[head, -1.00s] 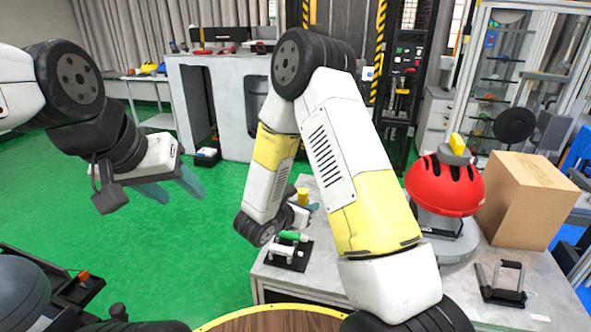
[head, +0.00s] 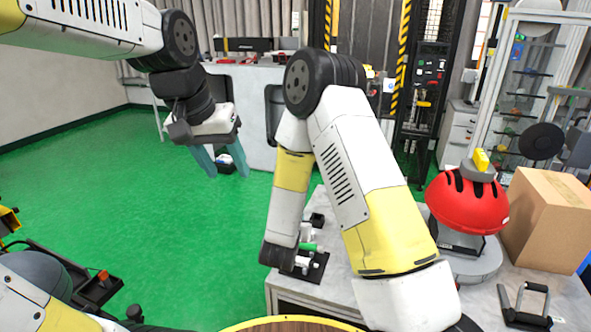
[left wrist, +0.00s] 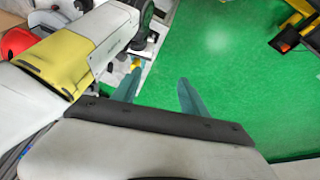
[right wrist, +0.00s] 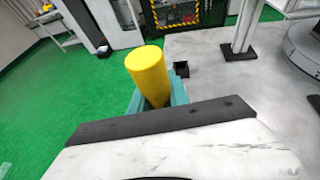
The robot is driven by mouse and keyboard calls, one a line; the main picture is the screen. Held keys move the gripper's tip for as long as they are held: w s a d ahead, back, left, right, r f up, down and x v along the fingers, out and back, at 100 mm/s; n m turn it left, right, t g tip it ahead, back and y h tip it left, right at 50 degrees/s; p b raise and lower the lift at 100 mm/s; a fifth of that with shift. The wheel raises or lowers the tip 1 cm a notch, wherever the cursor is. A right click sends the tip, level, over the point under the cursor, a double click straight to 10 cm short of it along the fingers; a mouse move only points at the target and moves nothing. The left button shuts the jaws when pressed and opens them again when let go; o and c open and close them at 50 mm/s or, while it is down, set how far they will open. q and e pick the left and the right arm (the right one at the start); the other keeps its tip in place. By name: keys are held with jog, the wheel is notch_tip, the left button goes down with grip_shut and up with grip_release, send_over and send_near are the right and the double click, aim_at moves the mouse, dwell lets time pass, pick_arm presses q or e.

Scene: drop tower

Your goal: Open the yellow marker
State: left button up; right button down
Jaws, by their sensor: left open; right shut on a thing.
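The yellow marker (right wrist: 148,73) stands up between the teal fingers of my right gripper (right wrist: 157,99), which is shut on it, in the right wrist view. In the head view the marker and the right fingers are hidden behind my right arm. My left gripper (head: 221,162) is open and empty, in the air over the green floor, left of the right arm, with its fingers pointing down. In the left wrist view its fingers (left wrist: 157,88) are spread, and a small yellow thing, perhaps the marker, shows past one fingertip. No cap is seen apart from the marker.
A red helmet (head: 467,204) on a stand, a cardboard box (head: 548,215) and a black-handled frame (head: 526,305) stand to the right. A small black block (right wrist: 181,69) is beyond the marker.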

pick_arm(q)
jog(key=w+d+f+m+g+y, duration=0.1)
jog(key=w+d+f+g, duration=0.1)
jog(key=w+d+f, duration=0.45)
jog(key=w+d+f+m+g+y, duration=0.15)
jog(key=w+d+f, duration=0.25)
jog(key=w+d, duration=0.45)
jog(key=shift+h, duration=0.25)
jog(key=f, duration=1)
jog(key=shift+a+f, duration=0.25)
jog(key=shift+a, duration=0.05)
jog(key=shift+c, duration=0.3)
grip_shut()
jog(key=shift+r, duration=0.25)
jog(key=shift+r, duration=0.9)
